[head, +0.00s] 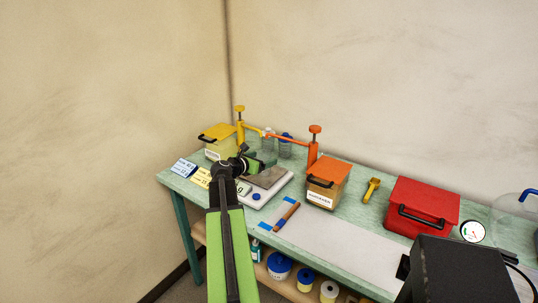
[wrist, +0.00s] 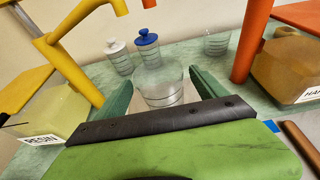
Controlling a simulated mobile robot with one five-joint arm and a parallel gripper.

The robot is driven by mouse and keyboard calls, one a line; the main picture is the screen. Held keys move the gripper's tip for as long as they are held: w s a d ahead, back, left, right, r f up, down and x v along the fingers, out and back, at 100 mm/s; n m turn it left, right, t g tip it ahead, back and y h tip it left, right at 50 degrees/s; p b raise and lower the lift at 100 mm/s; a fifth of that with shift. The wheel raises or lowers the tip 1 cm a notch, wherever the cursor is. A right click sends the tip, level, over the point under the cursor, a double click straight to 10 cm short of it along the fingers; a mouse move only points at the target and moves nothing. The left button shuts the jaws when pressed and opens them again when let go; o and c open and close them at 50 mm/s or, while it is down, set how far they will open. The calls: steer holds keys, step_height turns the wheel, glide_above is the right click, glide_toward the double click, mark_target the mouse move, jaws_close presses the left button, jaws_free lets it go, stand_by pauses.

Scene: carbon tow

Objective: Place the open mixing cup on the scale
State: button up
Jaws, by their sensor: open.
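The open clear mixing cup (wrist: 160,88), with dark graduation rings, stands upright between the two green fingers of my gripper (wrist: 161,78) in the wrist view. The fingers are apart, one on each side of it; I cannot tell whether either touches it. Its base is hidden by my gripper's dark front edge, with a pale surface showing beside it. In the head view my gripper (head: 257,163) is over the back left of the scale (head: 266,193), a white body with a grey-brown plate, and hides the cup there.
A yellow-lidded resin box (head: 217,142) and orange-lidded hardener box (head: 327,183), each by a dispenser, flank the scale. White- and blue-capped containers (wrist: 148,48) and another clear cup (wrist: 217,43) stand behind. A brown-handled tool (head: 287,215) lies in front; a red box (head: 421,205) is right.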

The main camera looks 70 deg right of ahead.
steer(key=p+v, duration=0.1)
steer(key=v, duration=0.7)
steer(key=shift+p, duration=0.35)
steer(key=w+a+f+m, duration=0.1)
steer(key=w+a, duration=0.2)
steer(key=w+a+f+m+t+y, duration=0.1)
steer(key=w+a+f, duration=0.1)
steer(key=w+a, duration=0.2)
steer(key=w+a+f+m+t+y, duration=0.1)
steer(key=w+a+f+m, duration=0.1)
steer(key=w+a, duration=0.2)
steer(key=shift+w+f, duration=0.2)
steer(key=shift+w, duration=0.05)
steer(key=w+a+f+m+t+y, duration=0.1)
steer(key=w+a+f+m+y, duration=0.3)
steer(key=a, duration=0.8)
steer(key=w+a+f+m+t+y, duration=0.15)
steer(key=w+a, duration=0.35)
steer(key=a, duration=0.6)
steer(key=w+a+f+m+y, duration=0.2)
steer(key=w+a+f, duration=0.25)
steer(key=a, duration=0.75)
steer(key=s+a+f+m+y, duration=0.1)
steer(key=a+m+y, duration=0.2)
steer(key=a, duration=1.9)
steer(key=shift+f+m+g+y, duration=0.2)
steer(key=shift+m+g+y, duration=0.2)
steer(key=shift+y, duration=0.45)
